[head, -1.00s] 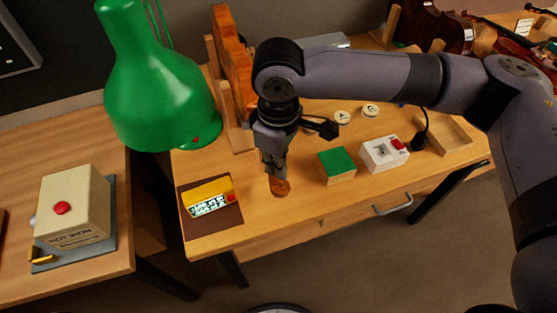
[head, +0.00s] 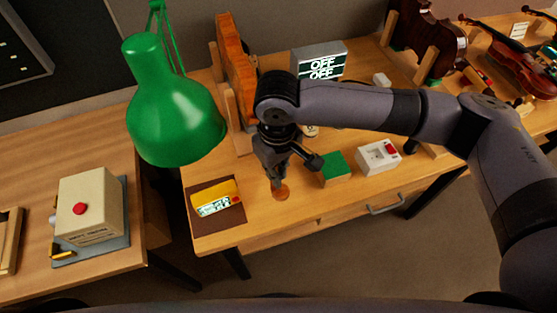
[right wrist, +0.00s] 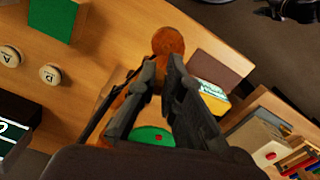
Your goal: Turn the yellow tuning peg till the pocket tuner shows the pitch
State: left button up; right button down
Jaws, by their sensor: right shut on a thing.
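The pocket tuner appears to be the yellow device (head: 213,195) with a lit display and red button, on a brown mat at the front left; I cannot read its display. It also shows in the right wrist view (right wrist: 214,100). My right gripper (head: 277,184) points down right of it, fingers close together at a round amber-brown piece (head: 282,193) on the table. In the right wrist view this piece (right wrist: 168,41) lies at the tips of my gripper (right wrist: 163,68); the contact is partly hidden. I cannot make out a yellow tuning peg. My left gripper is not seen.
A green lamp (head: 175,120) stands at the left. A green-topped block (head: 336,165) and a white box with a red button (head: 378,157) stand right of the gripper. A display reading OFF (head: 320,65) is behind. Violins (head: 520,62) are at the far right.

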jog(key=shift+a+r+m+p, duration=0.1)
jog(key=shift+a+m+p, duration=0.05)
jog(key=shift+m+p, duration=1.25)
jog(key=c, duration=1.7)
grip_release()
notch_tip(320, 180, up, 12)
